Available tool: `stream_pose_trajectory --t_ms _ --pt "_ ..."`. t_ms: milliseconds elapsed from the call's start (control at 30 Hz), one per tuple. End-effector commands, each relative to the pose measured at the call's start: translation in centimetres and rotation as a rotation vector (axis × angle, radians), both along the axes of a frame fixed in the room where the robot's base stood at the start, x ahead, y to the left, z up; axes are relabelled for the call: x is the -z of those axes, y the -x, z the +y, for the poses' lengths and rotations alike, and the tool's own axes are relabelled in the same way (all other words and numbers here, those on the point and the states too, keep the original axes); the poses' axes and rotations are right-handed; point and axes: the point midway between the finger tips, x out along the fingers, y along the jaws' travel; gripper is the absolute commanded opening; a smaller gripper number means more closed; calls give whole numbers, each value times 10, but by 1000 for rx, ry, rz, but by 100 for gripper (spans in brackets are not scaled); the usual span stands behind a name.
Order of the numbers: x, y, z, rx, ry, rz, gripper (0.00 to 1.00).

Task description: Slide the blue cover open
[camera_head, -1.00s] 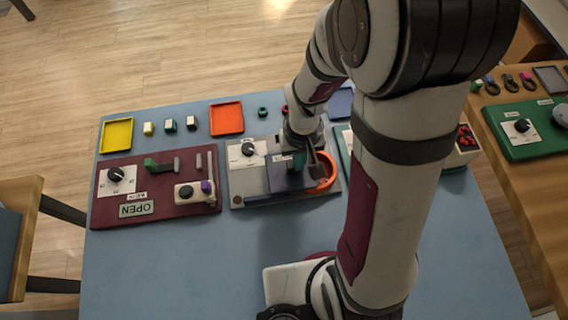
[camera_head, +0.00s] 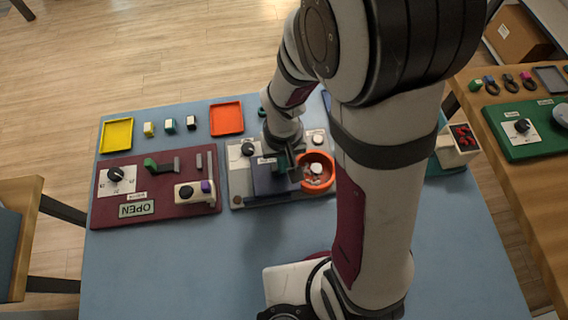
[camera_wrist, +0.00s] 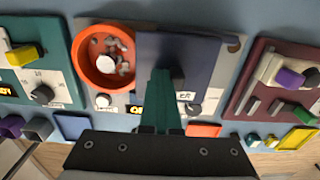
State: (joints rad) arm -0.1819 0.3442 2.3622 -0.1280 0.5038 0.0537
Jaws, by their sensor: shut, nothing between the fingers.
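The blue cover (camera_head: 264,182) lies on the grey panel in the middle of the table, left of the orange bowl. In the wrist view the cover (camera_wrist: 200,52) has a small dark knob (camera_wrist: 177,74) standing on it. The orange bowl (camera_head: 331,180) is uncovered, with a white round piece and small grey bits inside; it also shows in the wrist view (camera_wrist: 82,62). My gripper (camera_wrist: 160,74) is shut and empty, its teal fingertips beside the knob on the bowl's side. Whether they touch it I cannot tell. In the head view my gripper (camera_head: 292,172) is over the cover's right edge.
A maroon panel (camera_head: 112,205) with a dial, a green-ended lever and an OPEN label stands to the left. Yellow (camera_head: 117,135) and orange (camera_head: 226,118) trays and small blocks lie behind. A green panel is partly hidden by my arm.

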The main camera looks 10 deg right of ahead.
Motion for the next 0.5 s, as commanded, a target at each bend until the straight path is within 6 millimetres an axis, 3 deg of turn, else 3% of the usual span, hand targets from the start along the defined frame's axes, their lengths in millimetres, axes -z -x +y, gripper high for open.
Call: stream_pose_trajectory --t_ms 500 --pt "0 0 9 0 0 0 0"
